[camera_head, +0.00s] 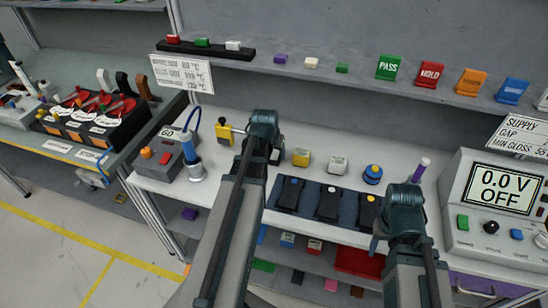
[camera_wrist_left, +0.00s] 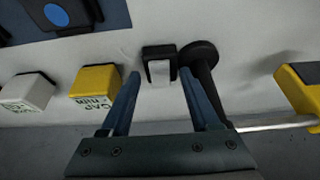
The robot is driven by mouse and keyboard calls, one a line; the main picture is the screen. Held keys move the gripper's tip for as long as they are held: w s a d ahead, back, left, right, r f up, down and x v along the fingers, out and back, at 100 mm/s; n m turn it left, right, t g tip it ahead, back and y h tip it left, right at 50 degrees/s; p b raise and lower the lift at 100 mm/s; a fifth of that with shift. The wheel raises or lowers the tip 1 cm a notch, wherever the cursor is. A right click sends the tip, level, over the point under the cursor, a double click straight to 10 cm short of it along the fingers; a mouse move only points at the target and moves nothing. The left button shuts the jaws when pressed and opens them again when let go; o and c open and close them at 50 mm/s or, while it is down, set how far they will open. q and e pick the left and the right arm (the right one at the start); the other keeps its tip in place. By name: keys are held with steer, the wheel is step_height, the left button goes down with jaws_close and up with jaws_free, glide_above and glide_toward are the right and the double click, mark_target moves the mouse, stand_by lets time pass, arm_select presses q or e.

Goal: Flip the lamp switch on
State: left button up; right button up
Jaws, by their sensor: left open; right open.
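A small black switch housing with a white rocker (camera_wrist_left: 158,70) stands upright between the fingertips of my left gripper (camera_wrist_left: 160,92) in the left wrist view. It looks like the lamp switch, but no label shows. A black round-topped post (camera_wrist_left: 203,65) stands just right of it, by the right finger. The fingers are open on both sides of the switch; contact cannot be told. In the head view my left gripper (camera_head: 272,150) is over the back of the white bench and hides the switch. My right gripper (camera_head: 378,238) is open and empty near the bench's front right.
Beside the switch are a yellow block (camera_wrist_left: 95,84) and a white block (camera_wrist_left: 27,92). A yellow holder (camera_head: 224,131) stands left of my left gripper. A dark mat (camera_head: 308,205) with black modules lies between my arms. A supply unit (camera_head: 500,215) reading OFF stands right.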

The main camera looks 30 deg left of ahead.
arm_select(q)
jaws_close()
steer(key=shift+w+a+r+g+p, duration=0.1)
steer(key=shift+w+r+g+p, duration=0.15)
steer(key=shift+w+g+p, duration=0.35)
steer(key=shift+g+p, duration=0.3)
steer(key=shift+w+a+f+g+h, duration=0.15)
steer(key=shift+g+h, duration=0.25)
steer(key=shift+g, duration=0.8)
steer(key=shift+s, duration=0.2)
jaws_free()
